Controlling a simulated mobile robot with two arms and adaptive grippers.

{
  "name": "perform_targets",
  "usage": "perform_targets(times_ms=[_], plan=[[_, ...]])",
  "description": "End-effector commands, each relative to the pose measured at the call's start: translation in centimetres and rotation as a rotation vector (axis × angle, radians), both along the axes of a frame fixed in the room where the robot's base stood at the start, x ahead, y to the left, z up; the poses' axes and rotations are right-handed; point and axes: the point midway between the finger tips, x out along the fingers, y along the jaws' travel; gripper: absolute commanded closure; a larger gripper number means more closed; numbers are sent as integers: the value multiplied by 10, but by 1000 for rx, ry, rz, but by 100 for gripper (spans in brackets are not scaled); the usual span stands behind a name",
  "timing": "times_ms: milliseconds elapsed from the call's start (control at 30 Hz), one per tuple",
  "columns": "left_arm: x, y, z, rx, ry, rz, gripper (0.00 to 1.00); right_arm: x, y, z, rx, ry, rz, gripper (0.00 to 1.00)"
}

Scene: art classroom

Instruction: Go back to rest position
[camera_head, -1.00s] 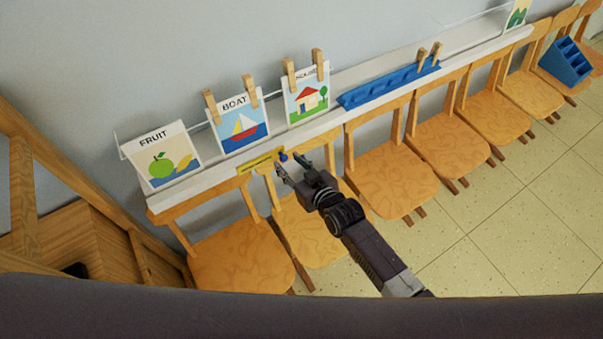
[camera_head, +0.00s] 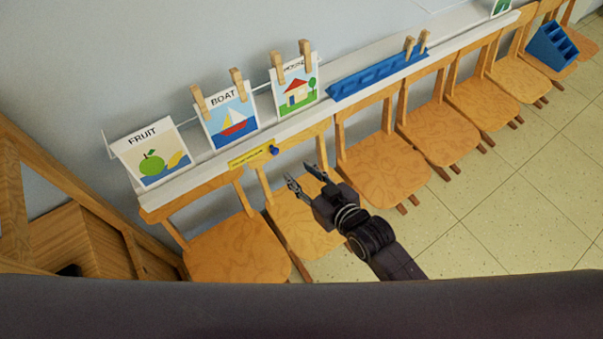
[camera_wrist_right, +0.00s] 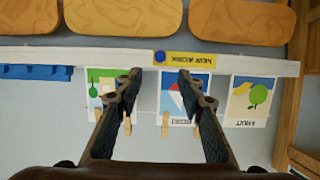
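My right gripper (camera_head: 306,183) is open and empty in the head view, above a wooden chair seat and in front of the white ledge (camera_head: 199,178). In the right wrist view its two fingers (camera_wrist_right: 158,85) are spread with nothing between them. A yellow label (camera_head: 252,156) with a blue pin (camera_head: 273,150) is on the ledge's front edge, apart from the gripper; the label also shows in the wrist view (camera_wrist_right: 190,59). My left gripper is not in view.
Fruit (camera_head: 151,155), boat (camera_head: 227,116) and house (camera_head: 295,88) cards hang above the ledge, the latter two with wooden clothespins. A blue rack (camera_head: 378,75) holds two clothespins. Wooden chairs (camera_head: 384,169) line the wall; a wooden frame (camera_head: 63,184) stands left.

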Motion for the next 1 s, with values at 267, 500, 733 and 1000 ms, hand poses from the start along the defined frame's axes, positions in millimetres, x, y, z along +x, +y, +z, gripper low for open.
perform_targets(times_ms=[267, 500, 733, 1000], plan=[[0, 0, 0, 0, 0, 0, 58, 0, 0, 0, 0, 0, 0, 64], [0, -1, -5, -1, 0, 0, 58, -3, -19, -50, -40, 67, -37, 64], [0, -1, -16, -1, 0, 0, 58, -45, -85, -198, -163, 285, -146, 64], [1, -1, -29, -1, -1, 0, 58, -161, -163, -351, -296, 576, -255, 64]])
